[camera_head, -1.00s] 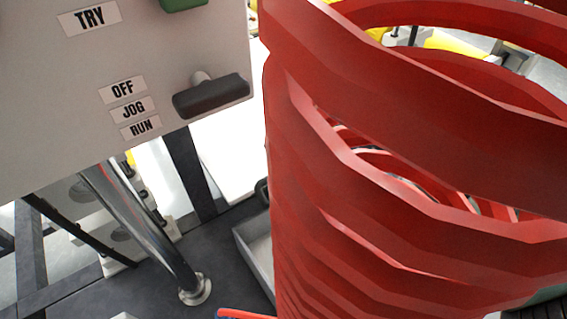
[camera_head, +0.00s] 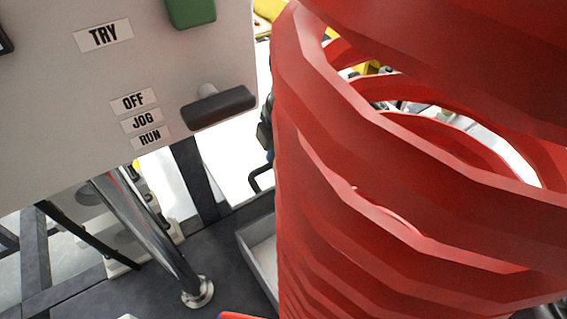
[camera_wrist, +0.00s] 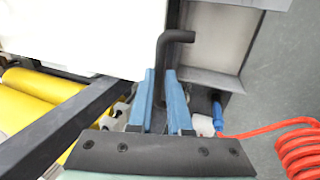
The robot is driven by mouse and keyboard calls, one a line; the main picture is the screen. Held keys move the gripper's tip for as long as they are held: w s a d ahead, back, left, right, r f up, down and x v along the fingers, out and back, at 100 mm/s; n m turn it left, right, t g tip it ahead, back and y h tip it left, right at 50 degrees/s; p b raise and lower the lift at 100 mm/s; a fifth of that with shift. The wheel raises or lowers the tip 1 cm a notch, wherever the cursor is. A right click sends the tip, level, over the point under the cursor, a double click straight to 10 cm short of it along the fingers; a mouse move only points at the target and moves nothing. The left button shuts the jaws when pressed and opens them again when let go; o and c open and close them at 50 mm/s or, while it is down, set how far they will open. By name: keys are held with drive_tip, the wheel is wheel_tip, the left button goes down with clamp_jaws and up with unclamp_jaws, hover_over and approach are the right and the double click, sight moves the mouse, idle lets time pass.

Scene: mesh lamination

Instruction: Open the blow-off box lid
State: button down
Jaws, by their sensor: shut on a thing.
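In the wrist view my gripper (camera_wrist: 160,78) has two blue fingers close together, shut on the lower part of a black bent handle (camera_wrist: 178,36). The handle rises between the fingertips and bends to the right. A pale panel in a grey frame (camera_wrist: 222,38), which looks like the blow-off box lid, lies behind and right of the handle. A white surface (camera_wrist: 75,30) lies to its left. In the head view I cannot make out my gripper; a large red coil hides much of the right side. A grey-walled open box (camera_head: 258,250) shows partly at the coil's left edge.
The red coil (camera_head: 400,215) fills the right of the head view; red coiled hose (camera_wrist: 300,150) is close at right in the wrist view. A control panel (camera_head: 60,100) with a black knob (camera_head: 219,107) stands left. Yellow rollers (camera_wrist: 40,100) and a dark bar (camera_wrist: 60,130) lie left of my gripper.

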drive_tip(key=shift+w+a+r, duration=0.1)
drive_tip(key=shift+w, duration=0.1)
drive_tip(key=c, duration=0.8)
unclamp_jaws()
drive_tip(key=shift+c, duration=0.2)
drive_tip(key=shift+s, duration=0.1)
drive_tip(key=b+v, duration=0.2)
drive_tip(key=v, duration=1)
drive_tip(key=shift+s+r+b, duration=0.15)
drive_tip(key=shift+r+b, duration=0.15)
drive_tip(key=shift+r, duration=0.05)
drive_tip(key=shift+d, duration=0.2)
